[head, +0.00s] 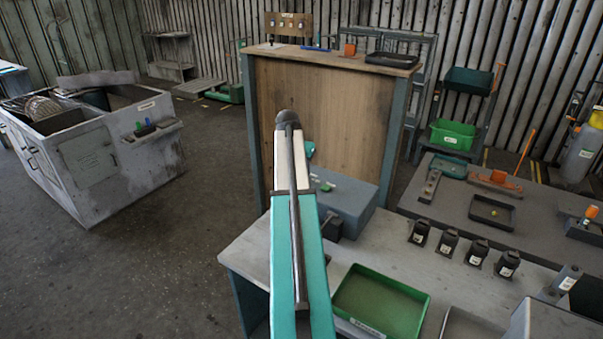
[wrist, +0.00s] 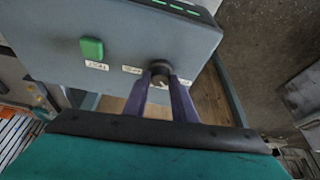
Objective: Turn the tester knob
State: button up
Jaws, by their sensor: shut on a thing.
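The tester is a grey-blue box (head: 350,203) on the near workbench in the head view, partly hidden behind my arm. It fills the upper part of the wrist view (wrist: 120,30), with a green button (wrist: 92,50) and small white labels on its face. The tester knob (wrist: 160,68) is a dark round knob with a pale mark, right of the button. My gripper (wrist: 161,80) has its two purple fingers on either side of the knob, shut on it. In the head view my arm hides the gripper and the knob.
On the same bench are a green tray (head: 380,303) and several black labelled blocks in a row. A tall wooden-backed bench (head: 320,110) stands behind. A grey cabinet (head: 95,160) is at left. The floor between is open.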

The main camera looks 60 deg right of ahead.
jog(key=shift+s+n+t+b, duration=0.1)
jog(key=shift+n+t+b, duration=0.5)
jog(key=shift+n, duration=1)
jog(key=shift+y, duration=0.3)
jog(key=o, duration=1)
jog(key=shift+r, duration=0.1)
jog(key=shift+b+v, duration=1.8)
jog(key=shift+v, duration=5)
jog(key=shift+s+a, duration=0.1)
